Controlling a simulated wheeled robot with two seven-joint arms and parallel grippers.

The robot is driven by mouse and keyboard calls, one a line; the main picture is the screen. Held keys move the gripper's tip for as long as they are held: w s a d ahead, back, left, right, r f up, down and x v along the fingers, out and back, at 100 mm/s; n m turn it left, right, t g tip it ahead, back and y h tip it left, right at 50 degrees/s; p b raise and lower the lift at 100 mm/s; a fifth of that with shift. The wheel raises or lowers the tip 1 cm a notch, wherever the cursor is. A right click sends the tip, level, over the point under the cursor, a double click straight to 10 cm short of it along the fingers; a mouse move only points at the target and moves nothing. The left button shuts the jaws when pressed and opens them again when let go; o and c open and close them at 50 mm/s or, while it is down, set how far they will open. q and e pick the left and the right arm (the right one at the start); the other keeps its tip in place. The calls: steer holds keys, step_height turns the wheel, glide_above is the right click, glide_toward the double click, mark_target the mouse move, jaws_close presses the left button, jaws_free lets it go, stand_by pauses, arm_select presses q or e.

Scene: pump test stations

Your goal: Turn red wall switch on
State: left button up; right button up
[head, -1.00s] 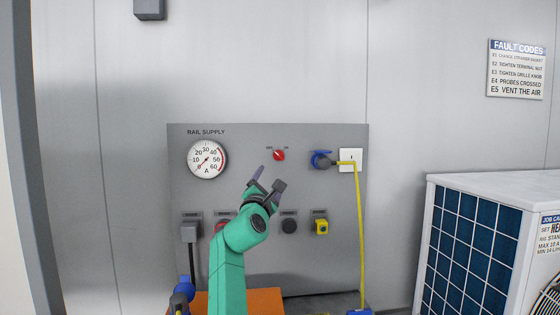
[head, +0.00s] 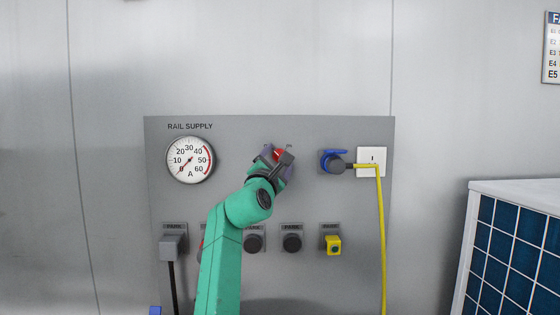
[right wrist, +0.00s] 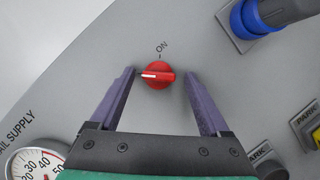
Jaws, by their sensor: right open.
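The red wall switch (head: 279,154) is a round knob on the grey panel. In the right wrist view the red switch (right wrist: 157,75) has a white pointer mark running toward the left, while the ON label (right wrist: 162,47) and its tick lie above the knob. My right gripper (head: 278,156) is at the switch, partly covering it in the head view. In the right wrist view its purple fingers (right wrist: 158,78) are open on either side of the knob, with visible gaps. The OFF label is hidden or unreadable. My left gripper is not in view.
The grey panel (head: 230,140) carries a gauge (head: 190,160) to the left and a blue-collared plug (head: 335,162) with a yellow cable (head: 382,235) to the right. Several parking sockets line the lower panel. A white unit (head: 515,193) with a blue grille stands at right.

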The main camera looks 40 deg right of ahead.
steer(key=shift+s+a+r, duration=0.1)
steer(key=shift+s+a, duration=0.05)
steer(key=shift+c, duration=0.6)
steer(key=shift+a, duration=0.15)
steer(key=c, duration=0.5)
steer(key=shift+s, duration=0.1)
jaws_close()
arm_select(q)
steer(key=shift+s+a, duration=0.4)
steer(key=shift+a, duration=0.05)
arm_select(e)
steer(key=shift+r, duration=0.1)
